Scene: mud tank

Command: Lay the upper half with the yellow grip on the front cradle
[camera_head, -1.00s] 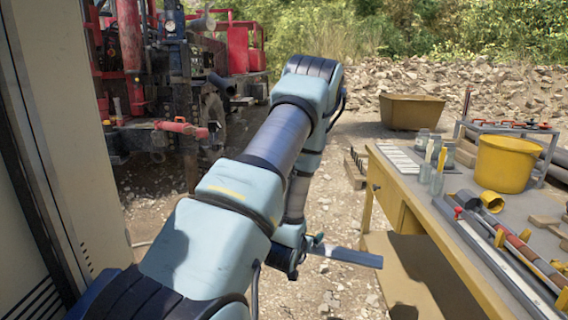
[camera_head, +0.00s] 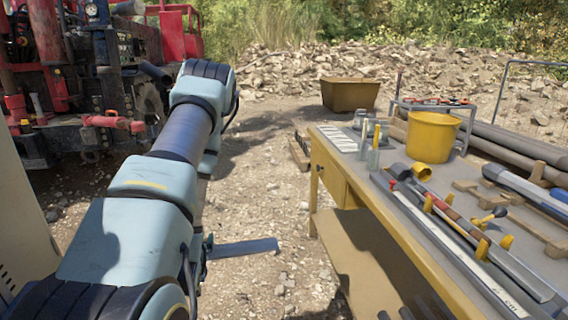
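My gripper (camera_head: 208,246) hangs low at the left of the table, mostly hidden behind my arm. A flat grey-blue bar (camera_head: 243,248) sticks out from it to the right, apparently held, over the gravel. On the table, a long split tube (camera_head: 462,222) with a red-brown section lies in yellow clips. A small yellow grip (camera_head: 490,217) shows beside it; I cannot tell which part it belongs to. Wooden cradles, one nearer (camera_head: 549,240) and one farther (camera_head: 466,186), stand right of the tube. A grey half-tube piece (camera_head: 530,187) lies at the right edge.
The table (camera_head: 345,165) fills the right side. It carries a yellow bucket (camera_head: 432,136), glass jars (camera_head: 372,155) and a white ruler strip (camera_head: 470,265). A metal skip (camera_head: 350,94) stands behind it. A red machine (camera_head: 100,75) is at the left. Gravel between is clear.

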